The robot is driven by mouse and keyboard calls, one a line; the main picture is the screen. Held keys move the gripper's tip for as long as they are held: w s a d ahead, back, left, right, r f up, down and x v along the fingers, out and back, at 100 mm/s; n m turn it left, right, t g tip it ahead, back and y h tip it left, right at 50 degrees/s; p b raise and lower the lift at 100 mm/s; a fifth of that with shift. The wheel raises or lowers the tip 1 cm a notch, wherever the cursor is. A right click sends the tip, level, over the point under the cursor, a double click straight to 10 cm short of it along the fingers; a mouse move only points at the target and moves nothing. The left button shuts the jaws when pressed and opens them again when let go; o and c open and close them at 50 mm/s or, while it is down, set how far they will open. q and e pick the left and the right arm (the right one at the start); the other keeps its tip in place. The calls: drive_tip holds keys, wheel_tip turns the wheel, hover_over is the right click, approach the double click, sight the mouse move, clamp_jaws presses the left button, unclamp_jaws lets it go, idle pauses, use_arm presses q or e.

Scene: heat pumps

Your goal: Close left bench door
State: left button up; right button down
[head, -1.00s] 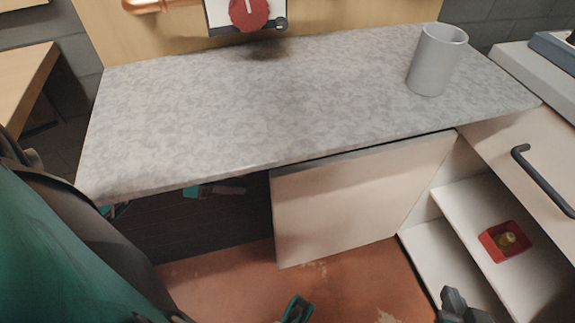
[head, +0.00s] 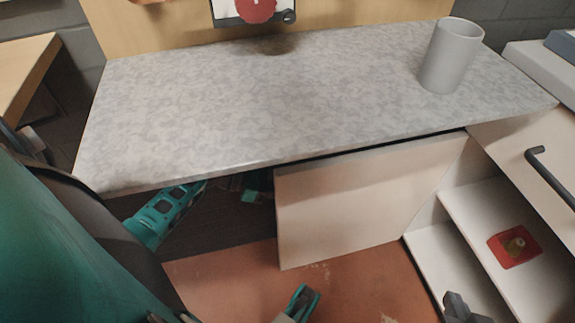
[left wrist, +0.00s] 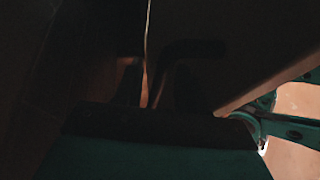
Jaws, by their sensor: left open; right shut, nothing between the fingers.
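The bench (head: 250,110) has a grey speckled top. Beneath it, the left half of the front is a dark opening (head: 210,225); a cream door panel (head: 360,200) covers the right half. I cannot clearly see the left door in the head view. My left arm reaches into the shadow under the bench's left side, and its gripper (head: 245,187) is open there, partly hidden. The left wrist view is very dark, with a dim panel (left wrist: 240,60) and a dark bent bar, perhaps a handle (left wrist: 190,48). My right gripper (head: 303,300) is shut and empty, low in front of the cream panel.
A grey cup (head: 452,55) stands at the top's right rear. At right, an open cabinet has shelves (head: 465,205) with a red tray (head: 513,247), and a dark handle (head: 550,178) above. A wooden table (head: 25,70) stands at left. Reddish floor (head: 220,280) shows in front.

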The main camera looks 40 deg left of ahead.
use_arm(q)
drive_tip(key=shift+w+d, duration=0.15)
drive_tip(key=shift+d, duration=0.05)
clamp_jaws()
idle(0.3)
